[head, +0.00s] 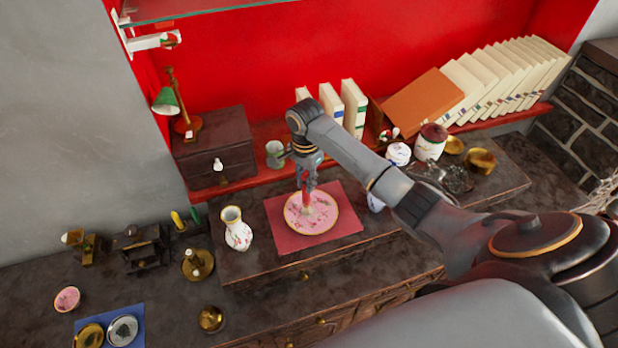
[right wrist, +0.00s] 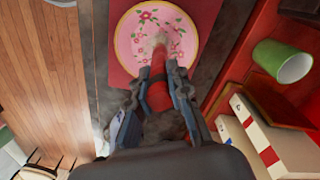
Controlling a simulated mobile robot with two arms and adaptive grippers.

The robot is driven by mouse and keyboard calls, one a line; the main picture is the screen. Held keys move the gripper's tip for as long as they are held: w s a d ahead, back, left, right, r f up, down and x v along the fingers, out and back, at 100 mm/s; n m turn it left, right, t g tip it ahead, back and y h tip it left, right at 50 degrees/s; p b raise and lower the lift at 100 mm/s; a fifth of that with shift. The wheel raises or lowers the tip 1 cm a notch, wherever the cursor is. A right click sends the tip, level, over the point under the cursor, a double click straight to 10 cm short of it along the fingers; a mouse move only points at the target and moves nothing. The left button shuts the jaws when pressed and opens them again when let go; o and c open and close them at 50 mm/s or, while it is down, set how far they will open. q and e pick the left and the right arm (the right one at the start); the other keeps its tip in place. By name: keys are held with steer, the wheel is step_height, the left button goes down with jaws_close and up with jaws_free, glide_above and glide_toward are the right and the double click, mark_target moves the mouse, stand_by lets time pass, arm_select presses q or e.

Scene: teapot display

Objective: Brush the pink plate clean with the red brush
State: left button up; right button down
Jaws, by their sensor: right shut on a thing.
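The pink plate (head: 311,212) with a floral pattern and gold rim lies on a red mat (head: 343,230) on the raised counter. It also shows in the right wrist view (right wrist: 140,22). My right gripper (head: 306,187) is above the plate and shut on the red brush (right wrist: 159,88), which points down. The brush's pale bristle end is over the plate's middle and looks to touch or nearly touch it; I cannot tell which. The brush's red handle (head: 306,199) is partly hidden by the fingers in the head view. My left gripper is not in view.
A white floral vase (head: 237,230) stands just left of the mat. A green cup (head: 275,153) and a dark box (head: 214,146) are behind. A white jar (head: 430,142) and gold bowls (head: 480,161) stand at right. Books (head: 354,106) line the red shelf.

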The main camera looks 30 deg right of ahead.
steer(key=shift+w+d, duration=0.1)
steer(key=shift+s+d+r, duration=0.1)
steer(key=shift+s+d, duration=0.35)
steer(key=shift+s, duration=0.2)
steer(key=shift+s+d, duration=0.45)
steer(key=shift+s, duration=0.15)
stand_by(1.2)
